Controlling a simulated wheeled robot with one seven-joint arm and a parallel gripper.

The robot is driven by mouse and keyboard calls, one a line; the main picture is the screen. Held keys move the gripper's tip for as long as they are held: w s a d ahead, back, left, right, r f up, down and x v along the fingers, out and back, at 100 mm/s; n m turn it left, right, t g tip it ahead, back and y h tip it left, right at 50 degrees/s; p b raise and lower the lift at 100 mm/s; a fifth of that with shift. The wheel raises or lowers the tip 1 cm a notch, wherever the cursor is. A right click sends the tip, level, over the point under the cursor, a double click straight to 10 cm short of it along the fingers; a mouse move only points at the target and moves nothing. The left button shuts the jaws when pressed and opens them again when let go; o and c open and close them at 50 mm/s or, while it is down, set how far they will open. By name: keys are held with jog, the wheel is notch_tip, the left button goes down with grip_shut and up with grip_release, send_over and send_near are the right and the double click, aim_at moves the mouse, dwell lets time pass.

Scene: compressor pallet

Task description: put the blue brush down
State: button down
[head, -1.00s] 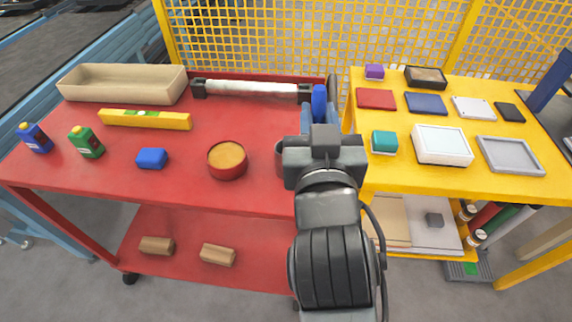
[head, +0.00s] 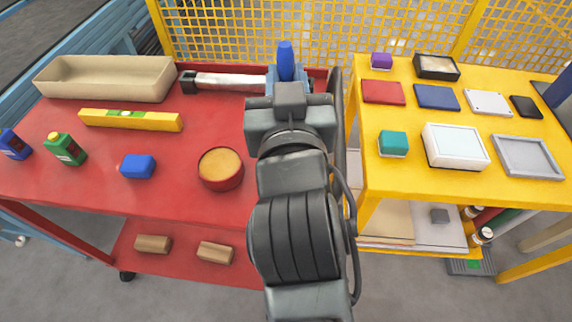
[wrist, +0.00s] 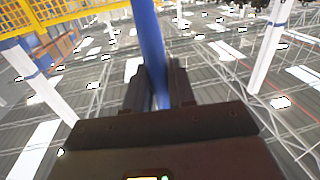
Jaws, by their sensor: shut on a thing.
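The blue brush (head: 286,60) shows as an upright blue handle above my wrist in the head view. It also crosses the wrist view as a blue bar (wrist: 148,38). My gripper (wrist: 157,88) is shut on it, with a dark jaw on either side. In the head view my arm covers the jaws and the lower part of the brush. I cannot see its bristles. My gripper appears over the back right part of the red table (head: 110,185); its height above the top is hard to tell.
The red table holds a beige tray (head: 105,78), yellow level (head: 130,120), white-and-black bar (head: 225,82), green bottle (head: 65,149), blue block (head: 138,167) and round red tin (head: 220,169). The yellow table (head: 440,190) at right is crowded with small boxes. Yellow mesh (head: 330,25) stands behind.

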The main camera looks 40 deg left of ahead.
notch_tip(320, 180, down, 9)
jog(key=shift+f, duration=0.1)
dwell(0.4)
jog(key=shift+f+b, duration=0.3)
jog(key=shift+b, duration=0.2)
jog(key=c, duration=0.9)
grip_release()
jog(key=shift+r, duration=0.1)
jog(key=shift+c, duration=0.2)
jog(key=b+v, duration=0.1)
jog(key=v, duration=0.7)
jog(key=shift+r, duration=0.4)
